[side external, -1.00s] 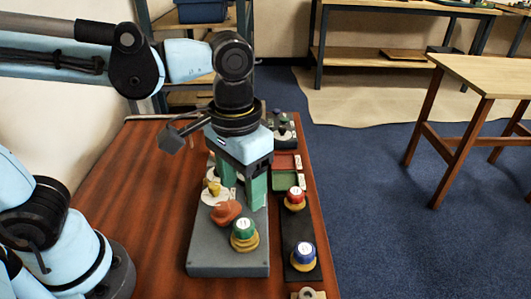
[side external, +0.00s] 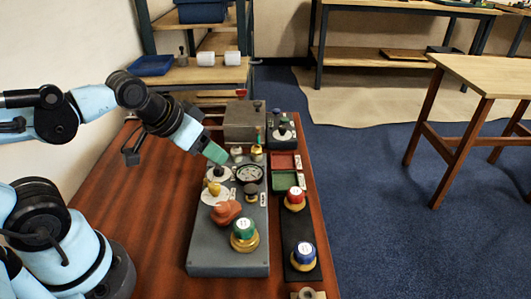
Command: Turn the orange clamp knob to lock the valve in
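The orange clamp knob (side external: 226,213) sits on the front part of the grey base block (side external: 213,260). A valve with a green cap and a brass-coloured collar (side external: 244,235) stands upright in the block, just right of and nearer than the knob. My gripper (side external: 216,154) is raised above the left side of the block, behind the knob and apart from it, tilted down to the right. Only one green finger shows clearly, so I cannot tell its opening. Nothing shows held in it. The joint between valve and block is too small to judge.
A red-capped valve (side external: 295,198) and a blue-capped valve (side external: 304,256) stand on a black strip to the right. Behind the knob are brass and white fittings (side external: 213,193), a round black dish (side external: 250,174), red (side external: 285,161) and green trays (side external: 284,181). Table left is clear.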

